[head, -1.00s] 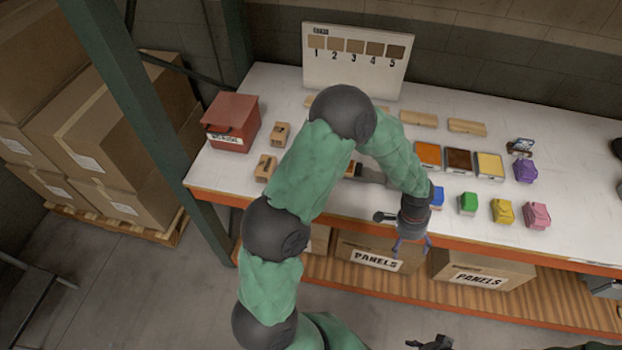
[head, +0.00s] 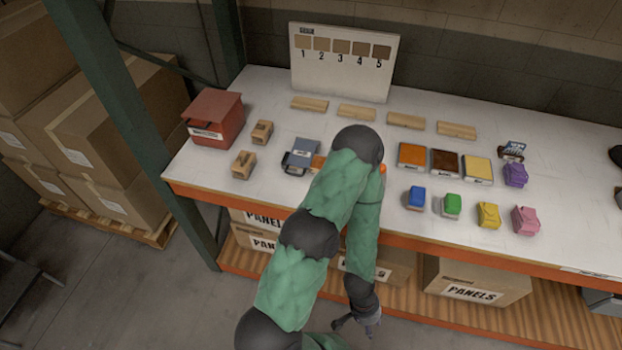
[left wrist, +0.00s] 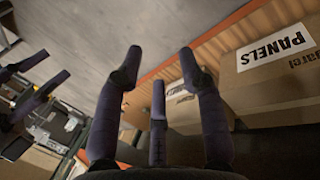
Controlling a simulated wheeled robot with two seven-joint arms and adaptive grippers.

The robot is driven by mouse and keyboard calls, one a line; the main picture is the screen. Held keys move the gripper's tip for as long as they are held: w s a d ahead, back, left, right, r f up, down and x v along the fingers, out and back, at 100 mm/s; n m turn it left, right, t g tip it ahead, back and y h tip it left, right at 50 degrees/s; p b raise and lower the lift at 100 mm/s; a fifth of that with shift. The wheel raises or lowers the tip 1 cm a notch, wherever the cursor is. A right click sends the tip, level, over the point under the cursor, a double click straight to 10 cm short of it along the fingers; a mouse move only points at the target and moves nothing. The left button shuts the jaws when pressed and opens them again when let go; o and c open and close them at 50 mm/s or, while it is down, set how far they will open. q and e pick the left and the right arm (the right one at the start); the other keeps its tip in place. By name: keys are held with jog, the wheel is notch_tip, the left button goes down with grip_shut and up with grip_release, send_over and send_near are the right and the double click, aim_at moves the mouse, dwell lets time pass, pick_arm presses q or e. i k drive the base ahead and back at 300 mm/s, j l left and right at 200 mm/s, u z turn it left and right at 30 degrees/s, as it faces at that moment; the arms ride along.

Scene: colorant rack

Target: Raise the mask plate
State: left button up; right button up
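A flat grey plate (head: 301,150) with a dark handle at its front lies on the white bench, left of my left arm. It looks like the mask plate, though my arm hides what is to its right. My left gripper (head: 362,322) hangs low in front of the bench, below its orange edge and well apart from the plate. In the left wrist view its fingers (left wrist: 160,62) are spread with nothing between them. My right gripper (left wrist: 38,80) shows at the left of that view, fingers apart and empty; it is outside the head view.
Coloured trays (head: 444,162) and coloured blocks (head: 452,206) fill the right. A numbered board (head: 345,60) stands behind several wooden strips. The bench's orange edge (head: 420,246) lies above cardboard boxes.

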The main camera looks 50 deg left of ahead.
aim_at(302, 154)
jog(key=i+l+u, duration=0.1)
jog(key=u, duration=1.3)
